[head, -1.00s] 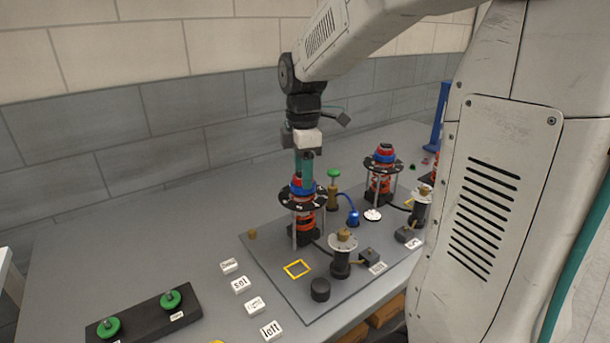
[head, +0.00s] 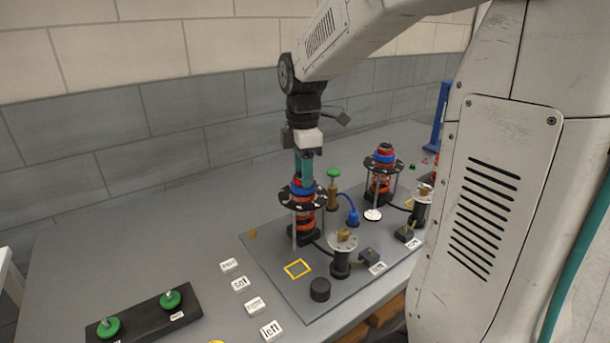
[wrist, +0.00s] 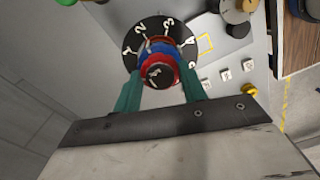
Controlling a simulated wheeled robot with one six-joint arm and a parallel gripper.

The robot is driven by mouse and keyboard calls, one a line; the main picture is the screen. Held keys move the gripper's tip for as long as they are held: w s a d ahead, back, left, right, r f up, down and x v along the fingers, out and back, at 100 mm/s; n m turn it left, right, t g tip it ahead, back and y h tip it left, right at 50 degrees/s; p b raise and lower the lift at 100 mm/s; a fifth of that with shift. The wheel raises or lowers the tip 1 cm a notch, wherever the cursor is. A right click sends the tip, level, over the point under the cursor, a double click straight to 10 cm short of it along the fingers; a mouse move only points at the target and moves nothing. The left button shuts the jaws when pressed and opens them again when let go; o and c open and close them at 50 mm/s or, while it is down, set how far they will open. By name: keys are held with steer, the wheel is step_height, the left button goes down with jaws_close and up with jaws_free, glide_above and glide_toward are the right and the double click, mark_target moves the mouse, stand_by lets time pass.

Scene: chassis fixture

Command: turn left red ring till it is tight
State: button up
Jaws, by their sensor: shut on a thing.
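The left stack (head: 302,205) stands on the grey plate, with a blue ring, red parts and a black numbered disc on thin posts. My gripper (head: 303,178) points straight down over it, its teal fingers at the top. In the wrist view the fingers of my gripper (wrist: 161,72) sit on either side of the red ring (wrist: 160,76) and are shut on it. A blue band (wrist: 158,49) lies under it. The black disc (wrist: 140,30) with white numbers surrounds the stack. The fingertips' exact contact is partly hidden.
A similar stack (head: 381,175) stands to the right. A green-topped post (head: 333,180), a brass-topped cylinder (head: 342,250) and a black knob (head: 320,289) are close by. White label blocks (head: 254,304) and a black bar with green discs (head: 145,313) lie front left.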

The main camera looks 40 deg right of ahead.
steer(key=m, duration=0.7)
steer(key=shift+m, duration=0.4)
steer(key=m, duration=0.6)
steer(key=shift+m, duration=0.4)
steer(key=o, duration=0.7)
steer(key=shift+o, duration=0.2)
steer(key=shift+r, duration=0.1)
steer(key=shift+r, duration=3.4)
